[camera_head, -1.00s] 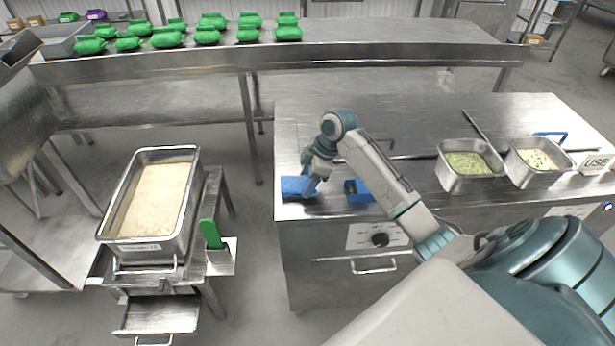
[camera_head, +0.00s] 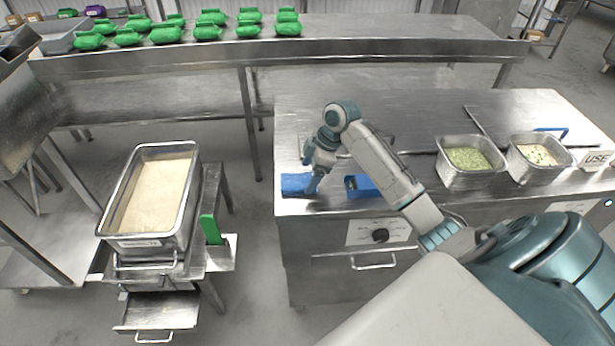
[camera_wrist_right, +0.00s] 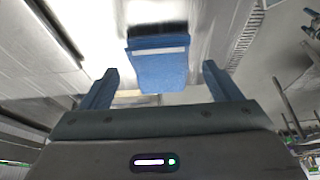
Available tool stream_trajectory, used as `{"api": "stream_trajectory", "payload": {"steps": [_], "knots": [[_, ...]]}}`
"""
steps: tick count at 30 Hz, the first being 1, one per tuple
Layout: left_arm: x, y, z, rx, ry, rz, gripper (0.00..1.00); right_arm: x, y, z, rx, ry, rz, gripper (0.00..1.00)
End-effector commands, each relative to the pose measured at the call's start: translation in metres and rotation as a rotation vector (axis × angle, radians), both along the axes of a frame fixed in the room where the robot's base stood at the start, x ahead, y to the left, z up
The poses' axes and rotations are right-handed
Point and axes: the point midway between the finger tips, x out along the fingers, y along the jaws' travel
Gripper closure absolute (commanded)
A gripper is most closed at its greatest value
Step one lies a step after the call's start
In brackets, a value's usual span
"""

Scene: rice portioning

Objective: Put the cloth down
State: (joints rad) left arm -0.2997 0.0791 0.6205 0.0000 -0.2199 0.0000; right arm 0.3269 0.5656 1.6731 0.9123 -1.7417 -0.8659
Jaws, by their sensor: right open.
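The blue cloth (camera_head: 295,184) lies folded and flat on the steel worktop, near its front left corner. It also shows in the right wrist view (camera_wrist_right: 160,72), with a pale stripe across it. My right gripper (camera_head: 314,187) is just over the cloth's right side in the head view. In the right wrist view its two blue fingers stand wide apart, one to each side of the cloth, and touch nothing that I can see. Part of the cloth is hidden behind the gripper in the head view. My left gripper is not in view.
A small blue holder (camera_head: 363,186) stands right of the cloth on the worktop (camera_head: 420,115). Steel pans of green food (camera_head: 470,180) and pale food (camera_head: 535,170) stand farther right. A rice pan (camera_head: 115,225) and a green-handled tool (camera_head: 210,229) are at the left.

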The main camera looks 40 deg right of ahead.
Motion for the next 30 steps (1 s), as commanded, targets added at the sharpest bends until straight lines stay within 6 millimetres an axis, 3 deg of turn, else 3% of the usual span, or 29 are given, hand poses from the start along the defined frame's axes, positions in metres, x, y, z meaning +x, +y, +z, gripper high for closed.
{"api": "stream_trajectory", "payload": {"steps": [9,15,30], "knots": [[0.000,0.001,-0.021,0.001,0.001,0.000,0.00,-0.013,-0.024,0.061,-0.005,-0.005,0.000,0.16],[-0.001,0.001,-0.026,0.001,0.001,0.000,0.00,-0.019,-0.032,0.087,-0.003,-0.002,0.000,0.16],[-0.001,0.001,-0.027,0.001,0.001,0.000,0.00,-0.020,-0.033,0.094,0.000,0.000,0.000,0.16]]}}
